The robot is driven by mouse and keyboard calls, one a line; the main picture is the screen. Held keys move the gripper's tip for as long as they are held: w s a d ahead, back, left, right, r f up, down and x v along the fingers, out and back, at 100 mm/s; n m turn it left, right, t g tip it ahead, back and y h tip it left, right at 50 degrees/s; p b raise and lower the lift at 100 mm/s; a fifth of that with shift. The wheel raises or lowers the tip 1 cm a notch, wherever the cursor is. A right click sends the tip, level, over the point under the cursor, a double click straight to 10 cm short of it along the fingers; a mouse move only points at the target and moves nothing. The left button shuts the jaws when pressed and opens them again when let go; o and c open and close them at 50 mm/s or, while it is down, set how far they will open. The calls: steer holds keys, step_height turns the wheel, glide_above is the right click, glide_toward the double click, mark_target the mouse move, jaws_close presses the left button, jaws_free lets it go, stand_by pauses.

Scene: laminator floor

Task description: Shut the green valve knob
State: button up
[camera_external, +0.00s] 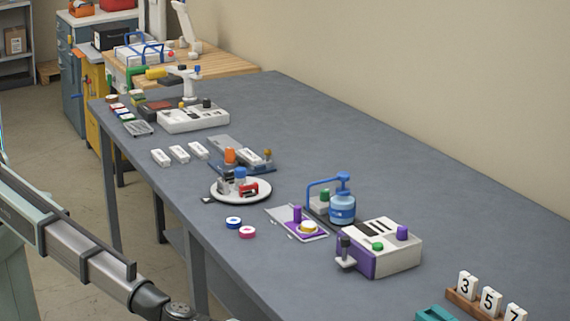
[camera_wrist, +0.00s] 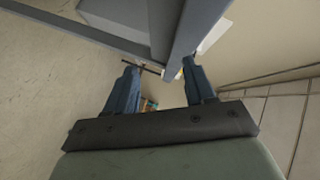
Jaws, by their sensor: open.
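Two green knob-like parts show in the external view, and I cannot tell for sure which is the valve knob. One green knob (camera_external: 377,246) sits on top of a white and purple box (camera_external: 398,257) near the table's right part. The other green part (camera_external: 324,195) stands beside a blue tank (camera_external: 342,208) with a blue pipe frame. My gripper (camera_wrist: 161,67) is open and empty in the wrist view. Its two blue-grey fingers point toward the table's edge and legs, and no green knob shows there. In the external view my gripper is out of frame.
The grey table (camera_external: 300,110) holds a white round plate (camera_external: 241,189) with small parts, a purple-topped panel (camera_external: 297,223) and a wooden number stand (camera_external: 471,303). The table's back right is clear. In the wrist view a grey table beam (camera_wrist: 190,35) lies close ahead of the fingers.

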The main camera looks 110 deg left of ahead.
steer(key=w+r+t, duration=0.1)
steer(key=w+r, duration=0.3)
steer(key=r, duration=0.3)
steer(key=w+r+t, duration=0.1)
steer(key=w+r, duration=0.3)
steer(key=r, duration=0.4)
steer(key=w+a+r+n+g+y, duration=0.1)
steer(key=w+a+r+n+y, duration=0.1)
steer(key=a, duration=0.5)
steer(key=w+a+r+n+g+y, duration=0.1)
steer(key=a+n+y, duration=0.1)
steer(key=a, duration=0.4)
steer(key=w+a+r+n+g+y, duration=0.1)
steer(key=w+a+r+n+y, duration=0.15)
steer(key=a, duration=0.45)
steer(key=a+n+g, duration=0.4)
steer(key=a+g, duration=0.1)
steer(key=a, duration=1.1)
step_height(320, 180, up, 2)
steer(key=r+n+g+h, duration=0.1)
steer(key=n+g+h, duration=0.1)
steer(key=g+h, duration=0.55)
glide_above(325, 190)
steer(key=g+y, duration=0.1)
steer(key=g, duration=0.1)
step_height(325, 190, down, 14)
steer(key=shift+r, duration=0.1)
